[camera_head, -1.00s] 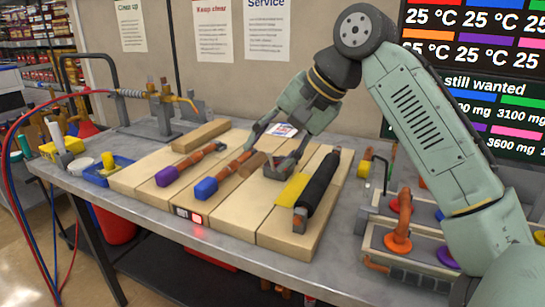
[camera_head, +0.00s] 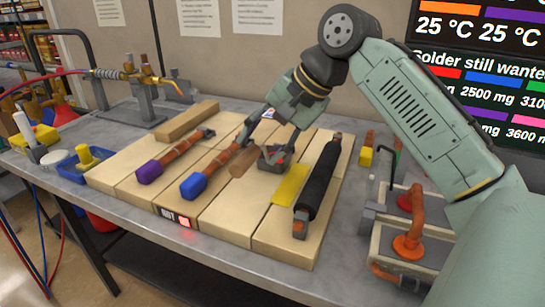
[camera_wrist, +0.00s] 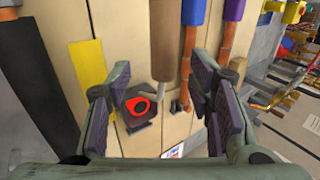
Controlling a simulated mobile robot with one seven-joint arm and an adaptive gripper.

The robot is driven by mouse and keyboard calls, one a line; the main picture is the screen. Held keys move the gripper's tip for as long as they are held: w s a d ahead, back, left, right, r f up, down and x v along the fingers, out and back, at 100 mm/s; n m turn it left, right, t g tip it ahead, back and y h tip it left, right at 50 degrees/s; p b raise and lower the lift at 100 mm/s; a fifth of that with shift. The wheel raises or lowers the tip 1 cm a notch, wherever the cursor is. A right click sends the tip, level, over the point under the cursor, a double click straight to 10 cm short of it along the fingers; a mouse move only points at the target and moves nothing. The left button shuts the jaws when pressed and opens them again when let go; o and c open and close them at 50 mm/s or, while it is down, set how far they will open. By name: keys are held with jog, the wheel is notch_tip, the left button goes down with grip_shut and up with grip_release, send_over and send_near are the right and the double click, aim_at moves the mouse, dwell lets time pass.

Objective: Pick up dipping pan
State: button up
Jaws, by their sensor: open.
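Nothing is held between the pads. In the head view my gripper (camera_head: 266,138) points down at the boards.
A yellow strip (camera_head: 289,185) and a black roller (camera_head: 318,180) lie to the right. Blue-tipped (camera_head: 195,186) and purple-tipped (camera_head: 149,172) copper tools lie left. A loose wooden block (camera_head: 187,120) is behind. Metal trays (camera_head: 407,255) with copper pipes stand at the right.

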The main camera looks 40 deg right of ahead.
aim_at(254, 149)
jog(key=x, duration=0.2)
jog(key=p+x, duration=0.1)
jog(key=x, duration=0.2)
jog(key=shift+w+d+r, duration=0.1)
jog(key=shift+w+r, duration=0.1)
jog(key=shift+c, duration=0.4)
grip_shut()
jog(key=shift+r, duration=0.1)
dwell(0.3)
